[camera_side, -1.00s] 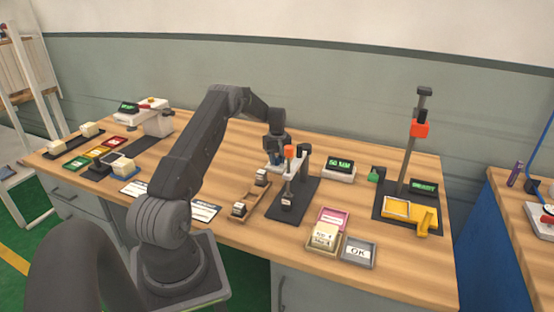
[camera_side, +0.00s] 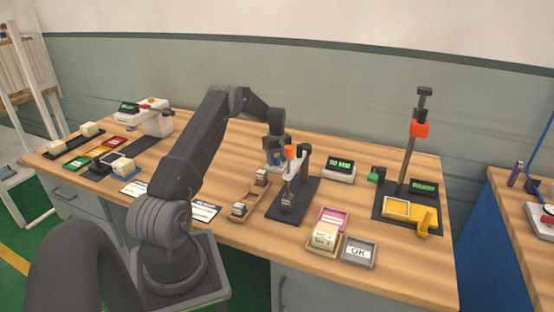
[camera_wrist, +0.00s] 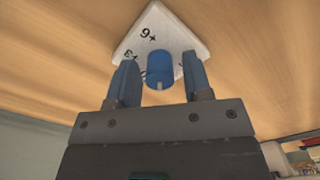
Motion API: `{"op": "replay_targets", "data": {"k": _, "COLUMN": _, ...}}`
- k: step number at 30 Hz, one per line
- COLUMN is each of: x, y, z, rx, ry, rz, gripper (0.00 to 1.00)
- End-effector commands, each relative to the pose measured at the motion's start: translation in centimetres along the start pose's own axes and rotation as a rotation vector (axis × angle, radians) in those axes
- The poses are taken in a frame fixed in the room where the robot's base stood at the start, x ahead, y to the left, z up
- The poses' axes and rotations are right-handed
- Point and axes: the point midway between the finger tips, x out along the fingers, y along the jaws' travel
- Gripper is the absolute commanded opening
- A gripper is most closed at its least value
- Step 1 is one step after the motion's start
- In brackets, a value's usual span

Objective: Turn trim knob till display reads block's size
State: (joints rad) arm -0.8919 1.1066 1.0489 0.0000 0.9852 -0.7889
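The blue trim knob (camera_wrist: 159,68) stands on a white dial plate (camera_wrist: 160,32) printed with numbers in the wrist view. My gripper (camera_wrist: 160,72) has one blue finger on each side of the knob, with a narrow gap showing on both sides. In the side view my gripper (camera_side: 272,160) points down at the gauge stand (camera_side: 297,182). A small block (camera_side: 287,199) sits on the stand's dark base. The green-lit display (camera_side: 340,163) is behind it, its text too small to read surely.
A wooden rack (camera_side: 257,199) with two small blocks stands left of the gauge. A pink tray (camera_side: 333,217), a tray of cream blocks (camera_side: 324,236) and a grey OK tray (camera_side: 359,252) are in front.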

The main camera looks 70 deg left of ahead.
Motion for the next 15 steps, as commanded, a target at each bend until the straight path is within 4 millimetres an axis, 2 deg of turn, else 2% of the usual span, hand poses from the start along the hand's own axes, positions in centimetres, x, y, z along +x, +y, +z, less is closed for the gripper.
{"op": "replay_targets", "data": {"k": 10, "x": -0.2, "y": 0.0, "z": 0.0, "rx": 0.001, "ry": 0.0, "rz": 0.0, "gripper": 0.53}}
{"op": "replay_targets", "data": {"k": 15, "x": -2.2, "y": 0.1, "z": 0.0, "rx": 0.001, "ry": 0.002, "rz": 0.002, "gripper": 0.53}}
